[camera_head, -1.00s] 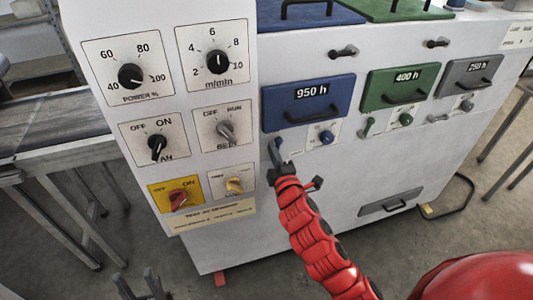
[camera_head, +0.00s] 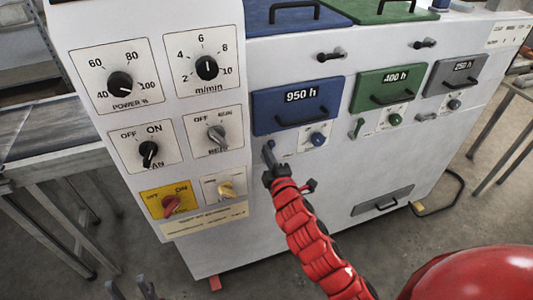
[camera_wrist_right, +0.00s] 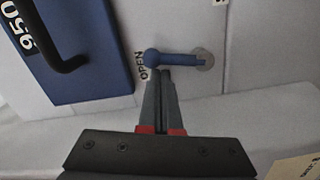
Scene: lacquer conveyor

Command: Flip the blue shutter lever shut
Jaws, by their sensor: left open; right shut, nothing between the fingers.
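The blue shutter lever (camera_head: 269,151) sits on the white machine front, below the left side of the blue 950 h drawer (camera_head: 298,104). In the right wrist view the lever (camera_wrist_right: 181,60) runs from a round grey pivot to a blue ball end beside the word OPEN. My right gripper (camera_head: 272,172) is at the lever. In the wrist view its shut, empty fingers (camera_wrist_right: 163,76) are right by the ball end; I cannot tell if they touch it. My left gripper (camera_head: 131,291) is open at the bottom edge, mostly cut off, away from the lever.
A blue knob (camera_head: 317,139) is to the right of the lever. Green (camera_head: 357,128) and grey (camera_head: 427,116) levers sit further right under their drawers. The control panel with a red switch (camera_head: 172,204) and a yellow switch (camera_head: 226,189) is close on the left.

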